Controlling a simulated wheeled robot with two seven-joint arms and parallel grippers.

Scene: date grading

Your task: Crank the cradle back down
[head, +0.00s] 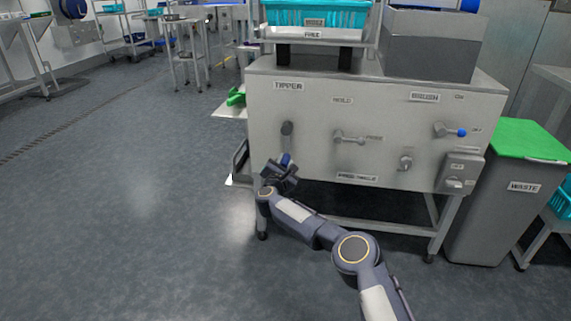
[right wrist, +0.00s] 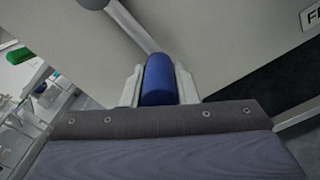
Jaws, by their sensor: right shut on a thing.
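The tipper crank (head: 287,134) is on the left of the grey machine's front panel, under the TIPPER label. Its arm hangs down, with the blue handle at the lower end (head: 286,159). My right gripper (head: 284,166) is shut on that blue handle. In the right wrist view the blue handle (right wrist: 158,80) sits between both fingers, with the crank arm (right wrist: 135,27) running up and left from it. The cradle (head: 313,35) is on top of the machine and holds a teal crate (head: 316,14); the view cuts off its upper part. My left gripper is not in view.
The panel (head: 376,110) also carries a hold lever (head: 350,138), a blue-tipped lever (head: 450,131) and knobs. A grey waste bin with a green lid (head: 529,140) stands at the right. A green item (head: 236,97) lies on a shelf left of the machine. The left floor is open.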

